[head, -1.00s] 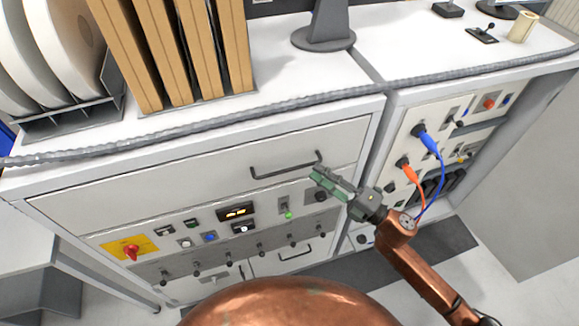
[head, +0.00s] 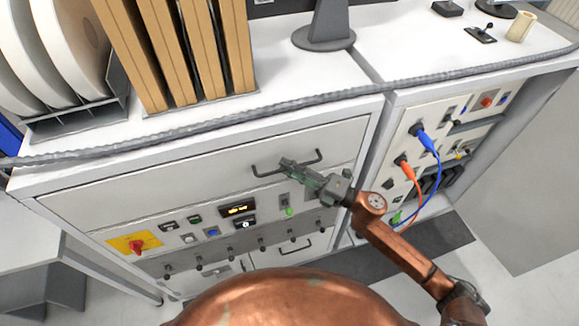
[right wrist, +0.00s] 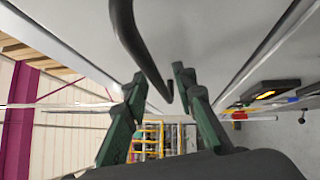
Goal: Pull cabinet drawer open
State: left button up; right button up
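The wide top drawer (head: 130,192) of the white cabinet looks shut, its front flush with the cabinet. Its dark bar handle (head: 312,157) is on the right part of the drawer front. My right gripper (head: 284,164) is at the handle's middle and covers part of the bar. In the right wrist view my right gripper (right wrist: 160,92) is open. The handle (right wrist: 143,45) runs across the space between its two fingers there, with gaps on both sides. Whether it lies fully between the fingertips in depth is hard to tell. My left gripper is not in view.
Below the drawer is a control panel with a red knob on a yellow plate (head: 136,246) and several switches. A grey cable (head: 200,130) runs along the countertop edge. Blue (head: 437,170) and orange (head: 411,172) cables hang from the right-hand panel, near my right arm.

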jog(key=shift+c, duration=0.4)
grip_shut()
